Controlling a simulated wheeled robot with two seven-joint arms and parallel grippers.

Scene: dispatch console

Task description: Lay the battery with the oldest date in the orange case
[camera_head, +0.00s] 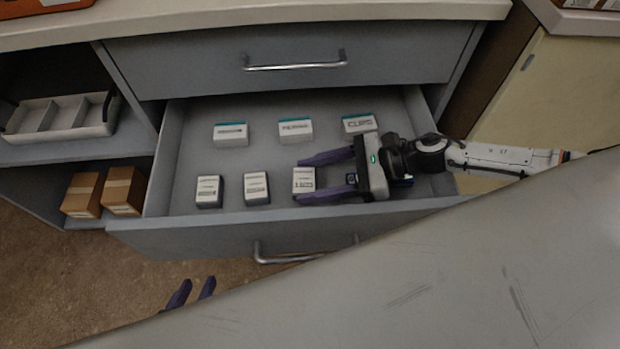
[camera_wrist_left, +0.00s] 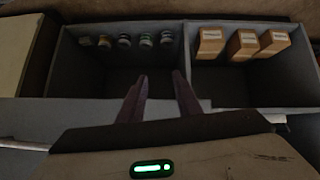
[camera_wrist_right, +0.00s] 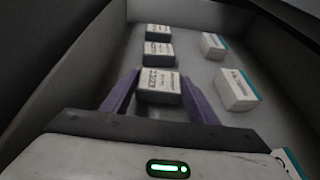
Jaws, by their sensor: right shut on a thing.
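Three dark batteries with white printed labels stand in the front row of the open drawer (camera_head: 370,215): a left one (camera_head: 209,191), a middle one (camera_head: 256,188) and a right one (camera_head: 303,181). Their dates are too small to read. My right gripper (camera_head: 310,178) is shut on the right battery, which also shows between the fingers in the right wrist view (camera_wrist_right: 158,85). My left gripper (camera_head: 190,292) is open and empty, low in front of the drawer. An orange thing (camera_head: 35,8), perhaps the case, is cut off at the counter's top left.
White-and-teal boxes (camera_head: 231,134) stand in the drawer's back row. A divided grey tray (camera_head: 60,118) and brown cartons (camera_head: 122,191) are on shelves at left. Another orange-and-white item (camera_head: 592,4) is at the top right. The left wrist view shows compartments with several small items (camera_wrist_left: 124,40) and boxes.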

